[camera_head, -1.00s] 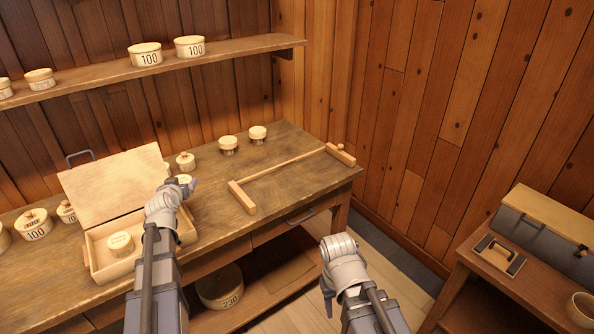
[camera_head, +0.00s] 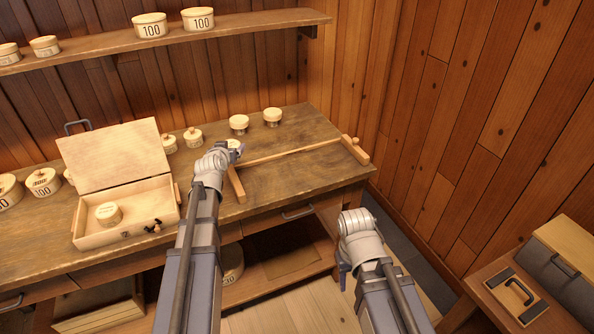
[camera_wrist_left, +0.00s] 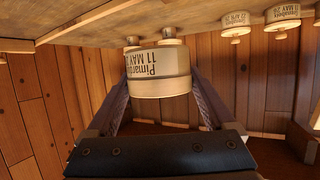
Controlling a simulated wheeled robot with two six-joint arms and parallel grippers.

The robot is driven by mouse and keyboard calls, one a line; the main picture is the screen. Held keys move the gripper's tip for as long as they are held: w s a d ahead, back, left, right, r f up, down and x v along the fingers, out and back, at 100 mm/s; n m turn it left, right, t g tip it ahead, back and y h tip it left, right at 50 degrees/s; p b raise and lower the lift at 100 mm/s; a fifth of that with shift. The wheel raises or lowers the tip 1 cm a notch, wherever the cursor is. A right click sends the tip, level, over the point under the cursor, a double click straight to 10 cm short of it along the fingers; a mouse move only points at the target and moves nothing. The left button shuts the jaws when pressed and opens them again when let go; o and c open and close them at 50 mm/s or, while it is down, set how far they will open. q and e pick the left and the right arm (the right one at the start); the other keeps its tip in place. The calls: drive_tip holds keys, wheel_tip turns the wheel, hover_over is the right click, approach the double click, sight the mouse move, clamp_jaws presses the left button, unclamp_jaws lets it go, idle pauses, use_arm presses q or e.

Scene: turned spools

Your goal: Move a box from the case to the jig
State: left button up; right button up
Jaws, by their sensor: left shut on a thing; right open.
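My left gripper (camera_head: 236,152) is shut on a round pale box (camera_head: 235,144). In the left wrist view the box (camera_wrist_left: 158,77) sits between the two fingers, with printed text on its side. It is at the jig's left end block; the arm partly hides it, and I cannot tell whether it touches anything. The jig (camera_head: 290,149) is a wooden rod with a block at each end. The case (camera_head: 97,239) stands open at left, its lid raised, with another round box (camera_head: 108,212) inside. My right gripper (camera_head: 345,278) is open and empty, in front of the bench.
Two small round boxes (camera_head: 239,122) (camera_head: 272,115) stand behind the jig. Several more line the bench behind and left of the case. A shelf (camera_head: 240,27) above bears larger boxes. A side table (camera_head: 490,290) at right holds a handled block.

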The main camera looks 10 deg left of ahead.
sight(275, 177)
use_arm(q)
drive_tip(key=w+d+m+h, duration=0.2)
drive_tip(key=w+d, duration=0.2)
drive_tip(key=d, duration=0.9)
drive_tip(key=f+b, duration=1)
drive_tip(key=shift+w+d+f, duration=0.15)
drive_tip(key=shift+w+f, duration=0.05)
drive_tip(key=shift+f, duration=0.1)
drive_tip(key=shift+r, duration=0.15)
drive_tip(key=o, duration=0.9)
drive_tip(key=shift+f+b, duration=0.2)
drive_tip(key=shift+b, duration=0.15)
drive_tip(key=shift+c, duration=0.2)
drive_tip(key=shift+o, duration=1)
drive_tip(key=shift+r, duration=0.15)
